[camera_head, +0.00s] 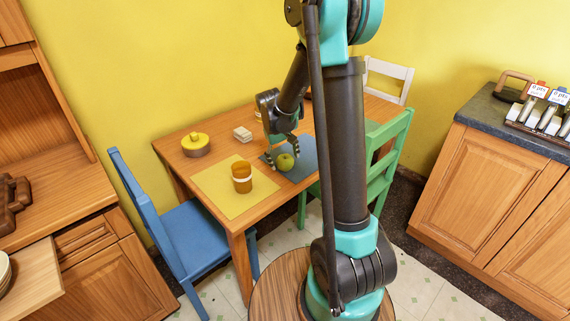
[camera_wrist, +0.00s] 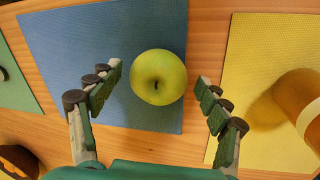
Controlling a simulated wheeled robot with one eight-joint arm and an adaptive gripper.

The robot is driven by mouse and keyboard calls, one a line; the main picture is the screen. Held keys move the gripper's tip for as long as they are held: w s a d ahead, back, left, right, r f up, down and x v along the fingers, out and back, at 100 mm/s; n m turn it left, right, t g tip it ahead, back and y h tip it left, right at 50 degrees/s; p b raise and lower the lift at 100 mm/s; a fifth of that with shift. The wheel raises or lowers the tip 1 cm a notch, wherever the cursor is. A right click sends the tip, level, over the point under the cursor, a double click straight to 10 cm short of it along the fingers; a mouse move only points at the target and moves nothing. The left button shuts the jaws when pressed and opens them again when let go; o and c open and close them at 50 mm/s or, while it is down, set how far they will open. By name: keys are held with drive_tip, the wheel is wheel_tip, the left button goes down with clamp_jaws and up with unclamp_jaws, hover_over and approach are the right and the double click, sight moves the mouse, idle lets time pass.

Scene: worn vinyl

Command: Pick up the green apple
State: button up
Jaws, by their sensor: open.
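The green apple (camera_wrist: 158,78) rests on a blue placemat (camera_wrist: 60,60) on the wooden table. In the wrist view its stem dimple faces the camera, and it lies between and slightly beyond my gripper's two fingertips. My gripper (camera_wrist: 157,92) is open, with a gap between each finger and the apple. In the head view the apple (camera_head: 285,162) shows just below my gripper (camera_head: 283,153). The apple's underside is hidden.
An amber cup (camera_head: 241,178) with a pale band stands on a yellow placemat (camera_head: 222,196) beside the blue one. A yellow-lidded pot (camera_head: 195,145) and white stack (camera_head: 242,134) sit further back. Blue (camera_head: 205,238), green (camera_head: 390,150) and white (camera_head: 388,72) chairs surround the table.

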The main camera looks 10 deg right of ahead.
drive_tip(key=shift+x, duration=1)
drive_tip(key=c, duration=1.3)
